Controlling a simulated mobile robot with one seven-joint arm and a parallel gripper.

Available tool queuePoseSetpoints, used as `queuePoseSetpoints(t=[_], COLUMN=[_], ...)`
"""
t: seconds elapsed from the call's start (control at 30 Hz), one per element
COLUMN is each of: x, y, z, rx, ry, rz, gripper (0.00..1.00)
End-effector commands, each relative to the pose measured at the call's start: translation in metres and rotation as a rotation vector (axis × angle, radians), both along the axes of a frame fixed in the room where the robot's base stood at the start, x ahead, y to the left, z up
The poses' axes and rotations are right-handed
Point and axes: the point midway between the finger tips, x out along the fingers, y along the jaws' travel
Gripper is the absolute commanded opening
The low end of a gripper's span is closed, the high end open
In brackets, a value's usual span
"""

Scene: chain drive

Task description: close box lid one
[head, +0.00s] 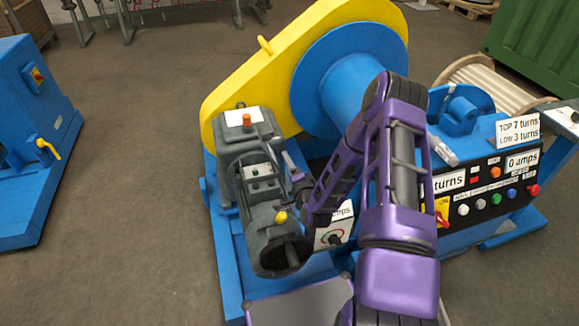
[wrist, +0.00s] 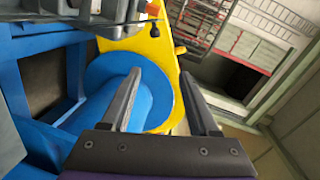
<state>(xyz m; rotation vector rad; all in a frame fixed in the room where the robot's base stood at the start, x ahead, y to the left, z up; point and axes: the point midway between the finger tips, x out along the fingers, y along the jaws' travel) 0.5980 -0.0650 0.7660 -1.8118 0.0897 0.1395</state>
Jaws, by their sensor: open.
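A grey motor (head: 277,240) lies on the blue frame in the head view, with a small open-looking box (head: 256,172) on top that shows green and white parts inside. I cannot tell clearly which part is its lid. My purple arm reaches in from the right, and its end is beside the motor box, where my gripper is small and partly hidden. In the wrist view my gripper (wrist: 162,73) is open, with its two dark fingers apart and nothing between them. Grey machinery (wrist: 100,10) shows beyond the fingers at the upper left.
A yellow chain guard (head: 265,60) and blue drum flange (head: 345,70) stand behind the motor. A control panel (head: 485,190) with buttons and labels is at the right. A separate blue machine (head: 30,150) stands at the left, with bare floor (head: 130,150) between.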

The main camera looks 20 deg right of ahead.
Motion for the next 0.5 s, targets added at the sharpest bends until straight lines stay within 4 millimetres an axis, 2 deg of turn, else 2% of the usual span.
queuePoseSetpoints(t=[0.03,0.5], x=[-0.0058,-0.0085], y=[0.0017,0.002], z=[-0.0059,-0.0104], rx=[0.0,-0.002], ry=[0.017,0.028], rz=[0.005,0.009], gripper=[0.61,0.61])
